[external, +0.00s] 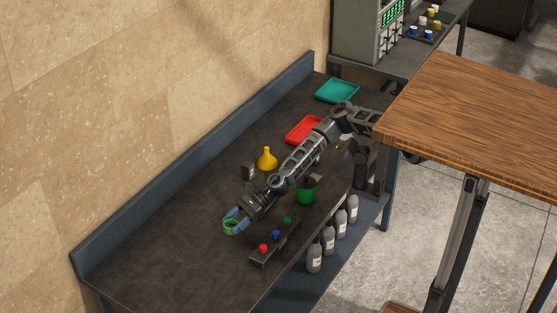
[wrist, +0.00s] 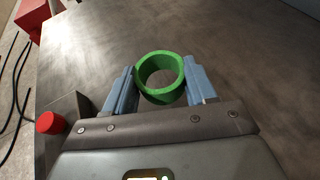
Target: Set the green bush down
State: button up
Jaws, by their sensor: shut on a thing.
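The green bush (external: 230,227) is a short ring with an open bore. In the wrist view the green bush (wrist: 160,77) sits between the two blue fingers of my gripper (wrist: 158,88), which is shut on it. In the external view my gripper (external: 234,222) holds it over the dark bench, left of the button box. I cannot tell whether the bush touches the bench top or is a little above it.
The button box (external: 276,243) with red, blue and green buttons is near the bench's front edge. A yellow funnel-shaped thing (external: 266,159), a green container (external: 306,193), a red tray (external: 303,129) and a teal tray (external: 337,90) stand farther back. The bench (external: 165,250) is clear at left.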

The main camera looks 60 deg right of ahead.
aim_at(235, 237)
jog(key=shift+a+f, duration=0.15)
jog(key=shift+f, duration=2)
jog(key=shift+f, duration=0.2)
jog(key=o, duration=1)
jog(key=shift+r, duration=0.1)
jog(key=shift+r, duration=0.15)
jog(key=b+v, duration=0.1)
jog(key=v, duration=1.1)
